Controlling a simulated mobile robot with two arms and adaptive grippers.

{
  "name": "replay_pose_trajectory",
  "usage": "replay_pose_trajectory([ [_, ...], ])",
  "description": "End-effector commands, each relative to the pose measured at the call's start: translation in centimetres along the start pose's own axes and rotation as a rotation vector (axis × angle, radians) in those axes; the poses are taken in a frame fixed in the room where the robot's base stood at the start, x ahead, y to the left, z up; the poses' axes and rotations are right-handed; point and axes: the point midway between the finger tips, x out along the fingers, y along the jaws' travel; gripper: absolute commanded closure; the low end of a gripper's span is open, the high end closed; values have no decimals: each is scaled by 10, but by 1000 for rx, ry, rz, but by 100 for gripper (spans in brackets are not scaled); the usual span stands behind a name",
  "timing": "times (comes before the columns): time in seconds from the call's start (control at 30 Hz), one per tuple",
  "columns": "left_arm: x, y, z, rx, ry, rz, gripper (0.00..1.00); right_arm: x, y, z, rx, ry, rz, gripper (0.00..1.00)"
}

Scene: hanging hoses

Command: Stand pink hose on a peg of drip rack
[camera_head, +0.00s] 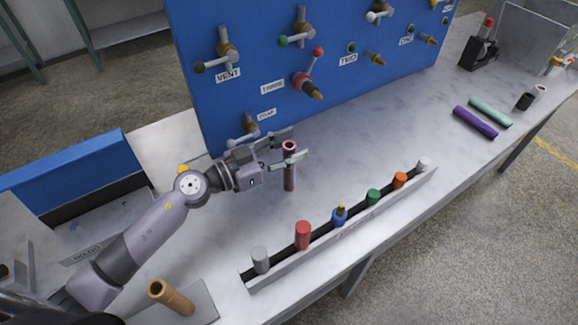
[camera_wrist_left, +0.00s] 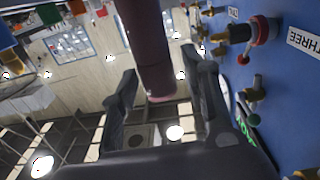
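The pink hose (camera_head: 290,176), a dark pink tube with an open top, is upright over the table; whether its foot touches the table is unclear. My left gripper (camera_head: 287,146) is at its upper end. In the left wrist view the hose (camera_wrist_left: 146,45) runs in from the top between my spread fingers (camera_wrist_left: 165,105), with a gap showing on the right side. A long low rail (camera_head: 325,248) with coloured cylinders stands along the front edge. A tan tube (camera_head: 172,297) leans on a flat plate (camera_head: 207,303). Which of these is the drip rack I cannot tell. My right gripper is out of view.
A blue panel (camera_head: 330,110) with valves and labels stands behind the gripper, close to it. A purple tube (camera_head: 475,122) and a mint tube (camera_head: 490,111) lie at the right. A dark clamp-like stand (camera_head: 478,52) is farther back. The table middle is clear.

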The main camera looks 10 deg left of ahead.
Motion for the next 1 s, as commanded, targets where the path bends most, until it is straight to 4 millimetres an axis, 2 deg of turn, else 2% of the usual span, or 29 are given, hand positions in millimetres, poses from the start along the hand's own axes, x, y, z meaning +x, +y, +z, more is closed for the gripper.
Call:
replay_pose_trajectory([
  [0.07,0,0,0,0,0,0,66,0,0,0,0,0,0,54],
  [0.57,0,0,0,0,0,0,99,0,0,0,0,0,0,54],
  [1.0,0,0,0,0,0,0,100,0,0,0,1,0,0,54],
])
